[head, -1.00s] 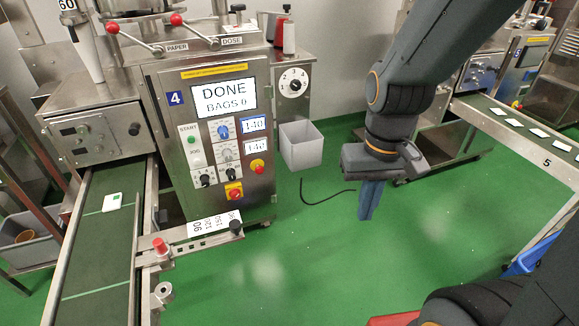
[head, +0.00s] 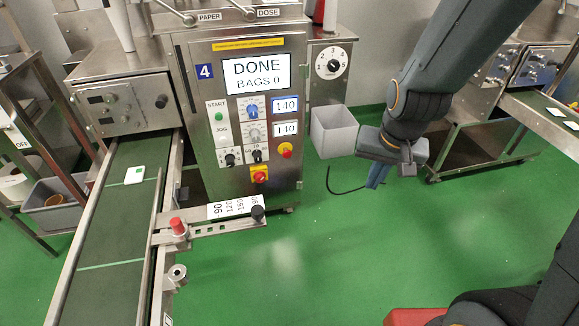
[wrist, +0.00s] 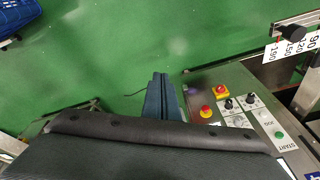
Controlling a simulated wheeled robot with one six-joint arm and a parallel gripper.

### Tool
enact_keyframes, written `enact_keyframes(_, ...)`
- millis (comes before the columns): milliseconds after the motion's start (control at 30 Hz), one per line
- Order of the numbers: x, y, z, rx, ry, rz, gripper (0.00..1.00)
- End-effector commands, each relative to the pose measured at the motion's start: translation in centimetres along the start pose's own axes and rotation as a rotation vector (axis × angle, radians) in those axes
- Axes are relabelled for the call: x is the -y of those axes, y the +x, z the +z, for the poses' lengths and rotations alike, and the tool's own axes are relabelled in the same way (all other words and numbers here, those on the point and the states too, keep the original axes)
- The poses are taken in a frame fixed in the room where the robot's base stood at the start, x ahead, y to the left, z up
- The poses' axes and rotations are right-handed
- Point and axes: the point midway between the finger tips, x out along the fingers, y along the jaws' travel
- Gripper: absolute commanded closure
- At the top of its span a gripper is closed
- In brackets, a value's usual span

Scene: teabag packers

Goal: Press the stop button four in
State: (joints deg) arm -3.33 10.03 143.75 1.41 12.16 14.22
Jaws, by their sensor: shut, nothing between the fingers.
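Machine panel four (head: 205,71) stands left of centre in the head view, its screen reading "DONE BAGS 0". A round red mushroom button (head: 285,150) on a yellow base sits at the panel's lower right; it also shows in the wrist view (wrist: 206,111). Below and left of it is a red knob on a yellow square (head: 260,174), also in the wrist view (wrist: 220,91). I cannot read a stop label on either. My gripper (head: 376,183) is shut and empty, right of the panel and apart from it. In the wrist view its fingers (wrist: 160,78) point over green floor, left of both.
A grey bin (head: 333,132) stands between the panel and my gripper in the picture. A rail with a red knob (head: 178,225) and black knob juts out below the panel. A conveyor (head: 115,225) carries one teabag packet at left.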

Motion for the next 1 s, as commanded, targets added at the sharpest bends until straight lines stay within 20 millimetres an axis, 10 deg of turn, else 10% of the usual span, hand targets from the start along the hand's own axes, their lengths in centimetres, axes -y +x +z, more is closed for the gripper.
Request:
enact_keyframes(100, 3.1, 7.9, -4.1, -0.148, 0.142, -0.065, 1.0)
enact_keyframes(500, 13.4, 24.8, -12.9, -0.566, 0.617, -0.524, 1.0)
enact_keyframes(733, 17.4, 30.6, -12.7, -0.671, 0.827, -0.894, 1.0)
enact_keyframes(1000, 19.1, 32.6, -10.7, -0.682, 0.934, -1.178, 1.0)
